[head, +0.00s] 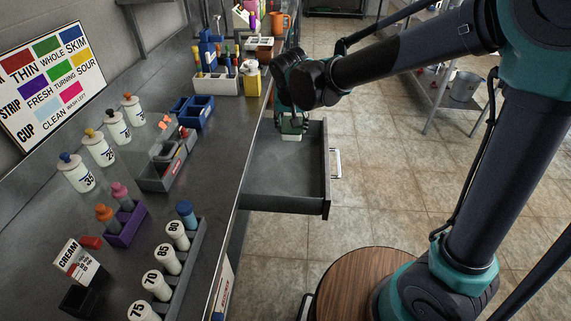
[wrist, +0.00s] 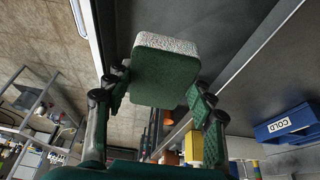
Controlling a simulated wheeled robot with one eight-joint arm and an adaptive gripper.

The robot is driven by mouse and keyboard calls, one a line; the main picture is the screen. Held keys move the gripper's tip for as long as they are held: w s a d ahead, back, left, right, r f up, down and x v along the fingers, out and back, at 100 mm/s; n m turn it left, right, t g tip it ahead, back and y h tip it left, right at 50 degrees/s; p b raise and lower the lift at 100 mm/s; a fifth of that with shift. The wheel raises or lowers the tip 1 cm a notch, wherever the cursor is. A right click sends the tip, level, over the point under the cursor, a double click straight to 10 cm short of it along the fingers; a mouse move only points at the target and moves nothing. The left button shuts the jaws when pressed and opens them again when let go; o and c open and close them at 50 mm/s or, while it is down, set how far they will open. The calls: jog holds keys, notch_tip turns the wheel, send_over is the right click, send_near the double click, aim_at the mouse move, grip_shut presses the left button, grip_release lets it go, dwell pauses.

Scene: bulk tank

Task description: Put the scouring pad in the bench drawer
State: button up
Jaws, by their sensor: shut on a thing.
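The scouring pad (wrist: 165,72) is a green block with a pale speckled layer on one face. In the wrist view it sits between the fingers of my gripper (wrist: 160,92), which is shut on it. In the head view the pad (head: 292,124) shows below my gripper (head: 291,110), at the far end of the open bench drawer (head: 326,168). Its exact height over the drawer is hard to tell. The drawer is pulled out from the bench, and the part of its floor that shows is bare.
The bench top (head: 215,160) left of the drawer holds white bottles, blue bins (head: 192,111) and racks. A yellow container (head: 251,78) stands near the bench edge beside my gripper. The tiled floor to the right is open.

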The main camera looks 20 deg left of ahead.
aim_at(291, 167)
notch_tip(291, 167, down, 16)
jog(key=shift+r, duration=0.1)
dwell(0.4)
jog(key=o, duration=1.3)
jog(key=v, duration=1.2)
